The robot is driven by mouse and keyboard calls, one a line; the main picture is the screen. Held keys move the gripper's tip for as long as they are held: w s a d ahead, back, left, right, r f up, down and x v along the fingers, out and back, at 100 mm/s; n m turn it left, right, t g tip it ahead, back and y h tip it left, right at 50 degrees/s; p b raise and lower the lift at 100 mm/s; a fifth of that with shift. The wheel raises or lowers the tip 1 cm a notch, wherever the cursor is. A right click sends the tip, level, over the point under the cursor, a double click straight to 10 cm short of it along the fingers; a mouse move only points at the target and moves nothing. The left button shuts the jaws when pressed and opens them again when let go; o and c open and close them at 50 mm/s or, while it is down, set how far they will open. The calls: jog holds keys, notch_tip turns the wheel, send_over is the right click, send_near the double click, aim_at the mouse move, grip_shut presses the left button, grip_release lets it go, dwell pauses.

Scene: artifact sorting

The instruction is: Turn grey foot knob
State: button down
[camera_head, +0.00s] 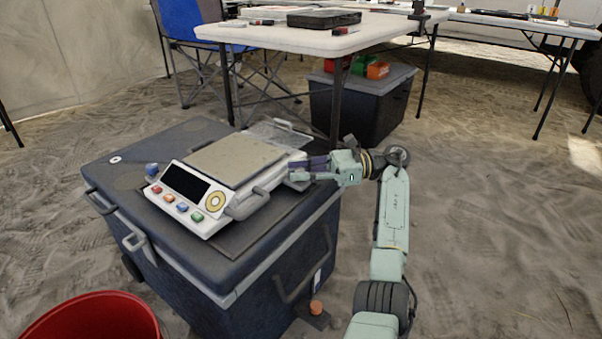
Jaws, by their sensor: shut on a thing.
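A white bench scale (230,172) with a beige pan sits on the lid of a dark blue cooler box (125,185). Its sloped front panel has a black display, coloured buttons and a round yellow dial. My gripper (297,170) reaches in from the right, level with the lid, and is shut at the scale's right rear corner. The grey foot knob is between the fingers there and is hidden by them at this size. A blue knob (152,169) shows at the scale's left side.
A grey handle (246,204) stands out from the scale's right front. A clear cover (277,134) lies behind the pan. A white table (290,36) and a dark crate (365,103) stand behind. A red bucket (95,318) is at front left. Sand at right is open.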

jog(key=c, duration=1.4)
grip_release()
jog(key=shift+a, duration=0.1)
jog(key=shift+c, duration=0.2)
